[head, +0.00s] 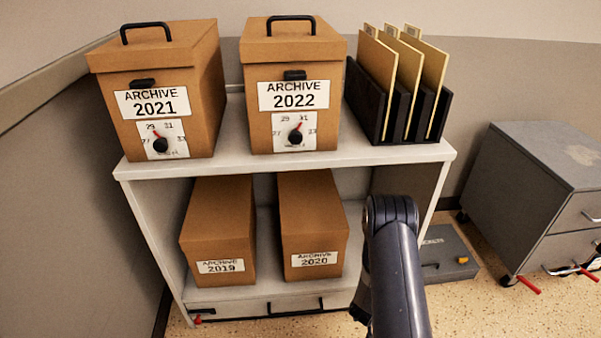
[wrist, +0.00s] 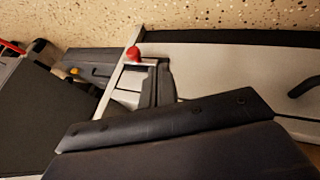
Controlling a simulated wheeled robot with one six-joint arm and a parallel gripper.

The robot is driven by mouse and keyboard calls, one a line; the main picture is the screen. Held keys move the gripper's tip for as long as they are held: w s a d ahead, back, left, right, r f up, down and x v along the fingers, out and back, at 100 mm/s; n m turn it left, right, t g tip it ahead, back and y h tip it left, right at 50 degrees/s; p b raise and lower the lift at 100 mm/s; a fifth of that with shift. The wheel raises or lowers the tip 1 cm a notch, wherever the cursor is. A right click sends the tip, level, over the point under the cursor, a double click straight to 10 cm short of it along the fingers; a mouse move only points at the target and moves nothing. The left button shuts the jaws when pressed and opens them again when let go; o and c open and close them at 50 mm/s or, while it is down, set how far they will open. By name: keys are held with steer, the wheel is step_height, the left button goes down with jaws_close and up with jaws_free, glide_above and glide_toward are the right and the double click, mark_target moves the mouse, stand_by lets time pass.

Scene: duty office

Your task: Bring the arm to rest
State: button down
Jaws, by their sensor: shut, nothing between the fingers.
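In the head view my dark arm reaches up in front of the right part of the shelf unit (head: 290,160), and my gripper is hidden there. In the wrist view the dark body of my gripper (wrist: 165,122) fills the lower middle, shut with nothing in it. It looks apart from everything around it. The pale front of the shelf unit also shows there, behind and to the right of it.
Archive boxes 2021 (head: 160,90) and 2022 (head: 292,85) and a folder rack (head: 395,95) stand on top. Boxes 2019 (head: 218,230) and 2020 (head: 312,225) stand below. A grey case (head: 445,252) and a drawer cabinet (head: 535,200) stand right.

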steer(key=b+x, duration=0.1)
steer(key=x, duration=0.5)
steer(key=shift+w+b, duration=0.3)
steer(key=shift+a+f, duration=0.1)
steer(key=shift+s, duration=0.1)
